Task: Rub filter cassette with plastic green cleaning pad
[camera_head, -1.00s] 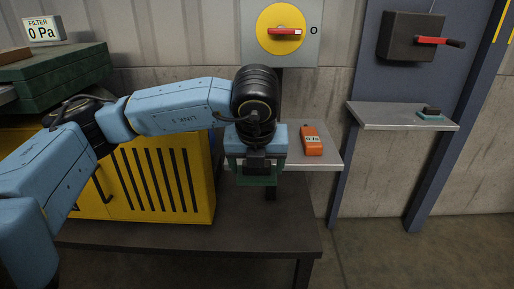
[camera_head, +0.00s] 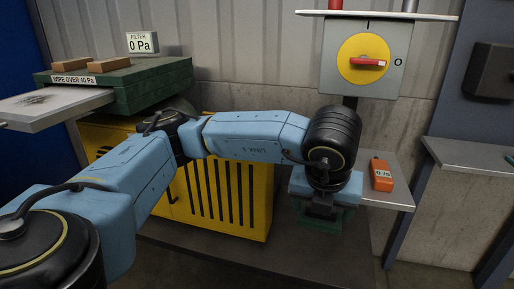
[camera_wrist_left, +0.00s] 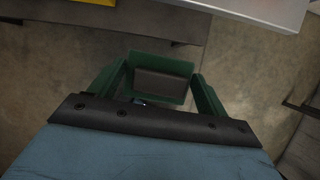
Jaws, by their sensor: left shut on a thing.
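The filter cassette (camera_head: 50,103) looks like a pale grey slab with a dark smudge on top. It sticks out to the left from a dark green housing (camera_head: 150,88) in the head view. My left gripper (camera_head: 322,218) points down over the bench's right end, well to the right of the cassette. In the left wrist view, my left gripper (camera_wrist_left: 160,98) is shut on a green cleaning pad (camera_wrist_left: 177,98) with a dark block-like grip. The pad is mostly hidden by my wrist in the head view. My right gripper is not in view.
A yellow slotted cabinet (camera_head: 222,190) stands beneath the housing. An orange meter (camera_head: 381,175) lies on a small shelf (camera_head: 392,198). A yellow switch with a red handle (camera_head: 368,62) is on the wall. Another shelf (camera_head: 470,157) is at right.

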